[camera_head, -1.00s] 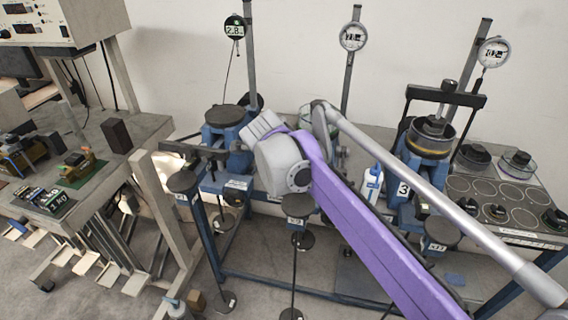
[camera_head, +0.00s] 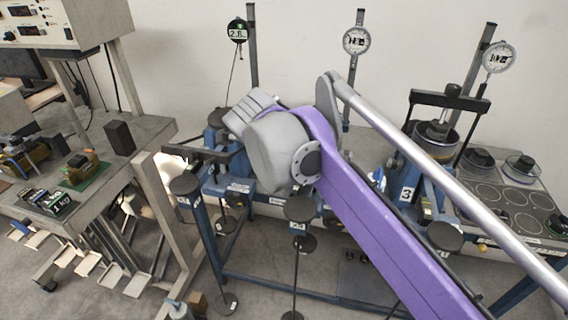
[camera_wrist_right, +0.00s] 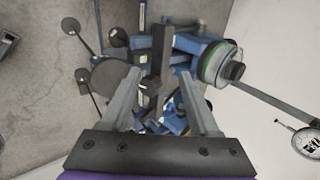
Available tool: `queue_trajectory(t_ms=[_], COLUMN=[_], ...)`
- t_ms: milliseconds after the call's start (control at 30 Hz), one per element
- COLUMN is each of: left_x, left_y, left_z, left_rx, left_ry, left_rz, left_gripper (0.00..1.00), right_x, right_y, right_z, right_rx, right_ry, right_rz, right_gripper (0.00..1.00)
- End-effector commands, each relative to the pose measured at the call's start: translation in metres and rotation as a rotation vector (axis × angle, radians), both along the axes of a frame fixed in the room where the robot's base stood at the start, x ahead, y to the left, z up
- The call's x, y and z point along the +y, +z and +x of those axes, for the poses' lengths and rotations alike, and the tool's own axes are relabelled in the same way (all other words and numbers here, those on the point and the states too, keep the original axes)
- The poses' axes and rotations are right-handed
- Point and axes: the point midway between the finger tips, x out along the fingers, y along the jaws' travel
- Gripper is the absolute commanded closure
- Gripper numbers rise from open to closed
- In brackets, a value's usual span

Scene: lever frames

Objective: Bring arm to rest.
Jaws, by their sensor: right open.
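My right arm (camera_head: 375,230), purple and grey, reaches in from the lower right in the head view. Its grey wrist is in front of the middle lever frame and hides much of it. The right gripper (camera_wrist_right: 162,82) is open in the right wrist view, with nothing between its fingers. Beyond the fingers are a dark upright bar (camera_wrist_right: 160,58) and blue frame parts (camera_wrist_right: 196,45); I cannot tell the distance to them. In the head view the fingertips are hidden behind the wrist. My left gripper is not in view.
The right lever frame (camera_head: 408,190) carries a black yoke. Hanging weights (camera_head: 299,208) stand in front. A bench (camera_head: 150,132) is at left. A tray of weights (camera_head: 500,195) is at right.

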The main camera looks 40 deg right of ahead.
Motion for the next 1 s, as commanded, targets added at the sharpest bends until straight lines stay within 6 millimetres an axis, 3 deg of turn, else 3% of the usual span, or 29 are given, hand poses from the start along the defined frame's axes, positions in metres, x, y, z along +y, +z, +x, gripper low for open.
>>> queue_trajectory(t_ms=[200,733,867,1000], left_x=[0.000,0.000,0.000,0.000], left_y=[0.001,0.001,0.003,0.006], left_z=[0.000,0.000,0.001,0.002], left_rx=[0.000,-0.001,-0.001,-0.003], left_ry=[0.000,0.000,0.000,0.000], left_rz=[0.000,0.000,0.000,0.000], left_gripper=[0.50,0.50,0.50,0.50], right_x=[0.005,0.006,0.015,0.035], right_y=[0.009,0.007,-0.008,-0.043], right_z=[-0.004,-0.005,-0.012,-0.029], right_rx=[-0.001,0.009,0.073,0.201], right_ry=[0.001,0.017,0.148,0.445], right_rz=[0.001,-0.003,-0.030,-0.095], right_gripper=[0.38,0.38,0.38,0.38])
